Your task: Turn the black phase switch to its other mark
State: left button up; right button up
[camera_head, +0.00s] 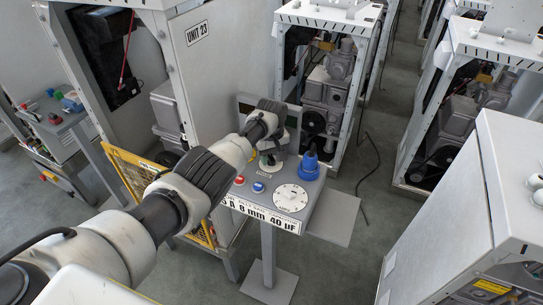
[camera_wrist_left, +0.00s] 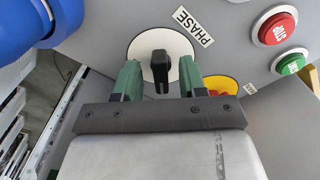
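The black phase switch (camera_wrist_left: 162,68) sits on a round white plate (camera_wrist_left: 180,47), with the PHASE label (camera_wrist_left: 193,27) beside it in the left wrist view. Its handle points roughly up and down in that picture. My left gripper (camera_wrist_left: 159,65) is open, with one green finger on each side of the handle and a small gap on both sides. In the head view my left gripper (camera_head: 271,142) is over the back of the control panel (camera_head: 325,190) and hides most of the switch. My right gripper is not in view.
The panel also carries a red button (camera_head: 239,180), a blue button (camera_head: 258,187), a white dial (camera_head: 289,197) and a blue socket (camera_head: 309,166). The wrist view shows a red stop button (camera_wrist_left: 275,27), a green button (camera_wrist_left: 290,63) and a yellow plate (camera_wrist_left: 222,84). Cabinets stand around.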

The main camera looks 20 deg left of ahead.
aim_at(271, 158)
pick_arm(q)
jog(key=shift+r, duration=0.35)
notch_tip(271, 158, up, 10)
dwell(0.4)
